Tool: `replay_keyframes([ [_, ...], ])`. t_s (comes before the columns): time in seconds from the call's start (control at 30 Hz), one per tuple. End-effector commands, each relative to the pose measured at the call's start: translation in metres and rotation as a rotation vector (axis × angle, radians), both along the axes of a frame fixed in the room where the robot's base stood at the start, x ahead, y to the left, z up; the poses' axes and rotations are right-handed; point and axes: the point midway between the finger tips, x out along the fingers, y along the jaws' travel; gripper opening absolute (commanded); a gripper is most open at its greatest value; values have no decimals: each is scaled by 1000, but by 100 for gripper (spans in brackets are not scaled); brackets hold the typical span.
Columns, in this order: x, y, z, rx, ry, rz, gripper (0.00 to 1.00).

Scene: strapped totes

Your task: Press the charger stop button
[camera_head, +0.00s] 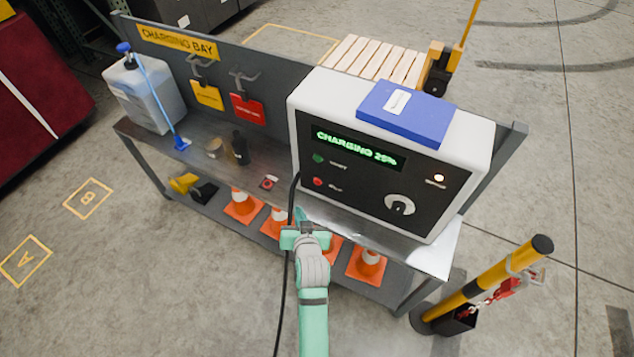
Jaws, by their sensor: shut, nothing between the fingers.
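The charger (460,195) is a white box with a black front panel, standing on the right part of a grey bench. Its green display (357,146) reads "CHARGING 25%". Below the display are a green button (318,158) and, under it, a red button (318,182) with a small label that is too blurred to read surely. A round grey knob (400,205) is at the panel's lower right, with a lit lamp (438,178) above it. My gripper (302,216) is shut and empty, in front of and below the red button, apart from it in the picture.
A blue binder (405,112) lies on the charger. A black cable (283,290) hangs beside my gripper. Orange cones (368,265) fill the lower shelf. A yellow-black post (490,280) stands right.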

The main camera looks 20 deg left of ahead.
Motion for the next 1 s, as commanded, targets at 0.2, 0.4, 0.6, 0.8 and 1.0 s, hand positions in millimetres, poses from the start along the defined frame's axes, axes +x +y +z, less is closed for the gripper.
replay_keyframes([
  [0.2, 4, -1, 0, 0, -1, -1, 0],
  [0.4, 24, -4, 1, 0, -2, -2, 0],
  [0.6, 49, -9, 0, 0, -1, -2, 0],
  [0.8, 71, -13, 0, 0, -1, -3, 0],
  [1.0, 84, -15, 0, 1, -1, -1, 0],
])
